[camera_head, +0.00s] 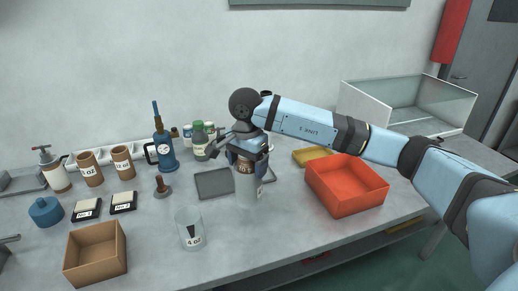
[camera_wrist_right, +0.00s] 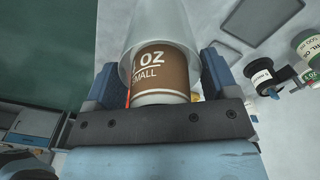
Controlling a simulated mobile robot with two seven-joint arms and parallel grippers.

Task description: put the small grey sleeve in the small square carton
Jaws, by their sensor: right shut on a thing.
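My right gripper (camera_head: 248,160) is shut on a brown cup-shaped piece (camera_head: 245,167) marked "OZ SMALL", which shows between its fingers in the wrist view (camera_wrist_right: 160,72). A grey translucent sleeve (camera_head: 247,193) surrounds part of that piece; it stretches away from the gripper in the wrist view (camera_wrist_right: 163,22). Whether the fingers also touch the sleeve I cannot tell. A separate clear grey sleeve (camera_head: 189,222) marked "4 oz" stands upright on the table, left of my right gripper. The small square carton (camera_head: 95,228), brown and open-topped, sits at the front left and looks empty. My left gripper is out of view.
A red-orange open box (camera_head: 347,185) stands right of the gripper. A dark flat tray (camera_head: 214,184) lies behind. Brown cups (camera_head: 91,168), a blue pump (camera_head: 163,152), bottles (camera_head: 199,141) and a blue pot (camera_head: 45,211) stand left and back. The table between carton and 4 oz sleeve is clear.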

